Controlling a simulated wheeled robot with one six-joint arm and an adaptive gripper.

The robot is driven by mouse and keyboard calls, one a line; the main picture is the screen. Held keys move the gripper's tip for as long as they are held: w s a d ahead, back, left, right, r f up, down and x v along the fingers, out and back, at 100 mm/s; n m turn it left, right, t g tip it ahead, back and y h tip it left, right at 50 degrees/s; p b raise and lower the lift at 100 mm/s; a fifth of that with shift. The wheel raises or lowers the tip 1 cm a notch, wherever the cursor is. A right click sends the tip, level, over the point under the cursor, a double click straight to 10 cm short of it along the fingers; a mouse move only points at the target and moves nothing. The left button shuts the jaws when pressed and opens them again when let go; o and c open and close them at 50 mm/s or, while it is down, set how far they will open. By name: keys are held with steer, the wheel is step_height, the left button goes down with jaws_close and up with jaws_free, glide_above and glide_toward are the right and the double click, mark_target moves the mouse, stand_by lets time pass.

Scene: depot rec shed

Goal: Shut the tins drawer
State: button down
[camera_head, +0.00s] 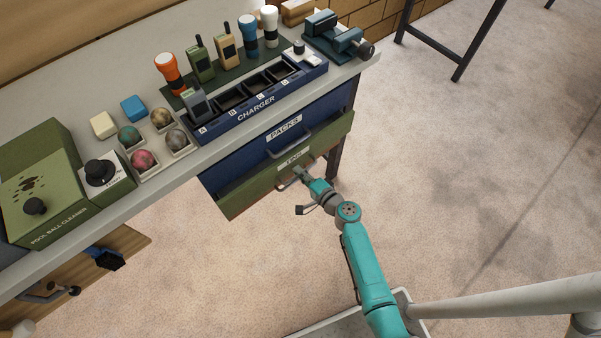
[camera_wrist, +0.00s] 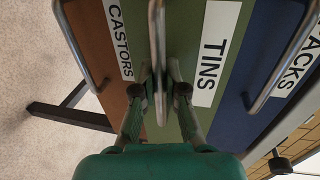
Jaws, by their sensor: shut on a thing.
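The tins drawer (camera_head: 238,201) is a green drawer under the bench, below the blue packs drawer. In the head view its front stands out a little past the blue front. Its label reads TINS in the wrist view (camera_wrist: 212,50). My gripper (camera_head: 300,177) is at the middle of this drawer's front. In the wrist view my gripper (camera_wrist: 164,90) has its two fingers on either side of the drawer's metal bar handle (camera_wrist: 158,40) and is shut on it. The fingers hide part of the handle.
The blue packs drawer (camera_head: 284,130) is above, and an orange castors drawer (camera_wrist: 92,35) is on the other side. The bench top holds a charger rack (camera_head: 255,104), radios, torches, balls and a green ball cleaner (camera_head: 40,190). Open floor (camera_head: 480,190) lies to the right.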

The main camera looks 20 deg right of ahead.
mark_target(293, 166)
steer(key=shift+r+x, duration=0.2)
steer(key=shift+x, duration=0.8)
steer(key=shift+r+x, duration=0.25)
steer(key=shift+x, duration=0.8)
steer(key=shift+w, duration=0.15)
steer(key=c, duration=1.2)
jaws_free()
steer(key=v, duration=1.2)
steer(key=shift+f, duration=0.1)
